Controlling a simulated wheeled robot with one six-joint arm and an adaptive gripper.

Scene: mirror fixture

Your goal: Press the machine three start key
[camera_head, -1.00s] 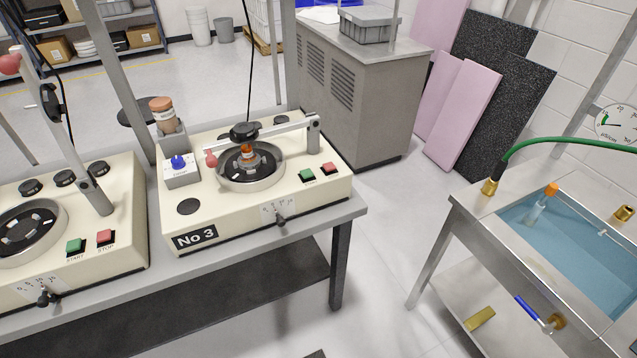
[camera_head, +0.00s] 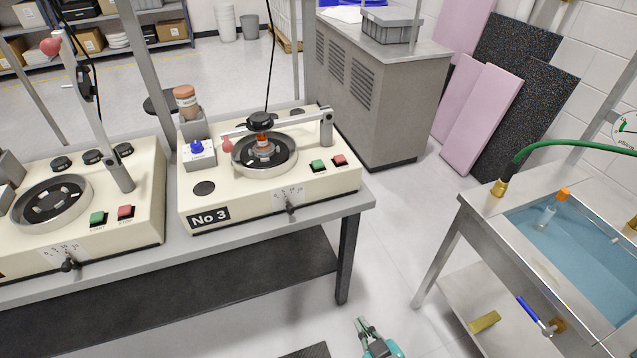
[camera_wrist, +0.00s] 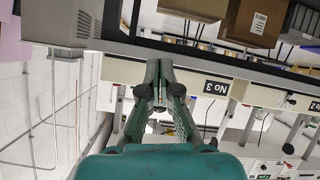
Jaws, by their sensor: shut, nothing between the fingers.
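Machine three (camera_head: 235,205) is a cream box with a "No 3" label on the bench. Its green start key (camera_head: 318,166) is on the top at the front right, beside the red stop key (camera_head: 339,160). The arm of the machine lies across its round bowl (camera_head: 264,154). My teal gripper (camera_head: 362,324) is at the bottom of the head view, in front of the bench and well apart from the key. The wrist view shows the gripper (camera_wrist: 164,64) with its fingers together and empty. There the "No 3" label (camera_wrist: 216,88) is upside down, and I cannot make out the start key.
A similar machine (camera_head: 80,205) with its arm raised stands to the left, with its own green key (camera_head: 97,218). The bench (camera_head: 300,213) ends just right of machine three. A water-filled sink (camera_head: 580,240) stands at the right. Open floor (camera_head: 400,220) lies between.

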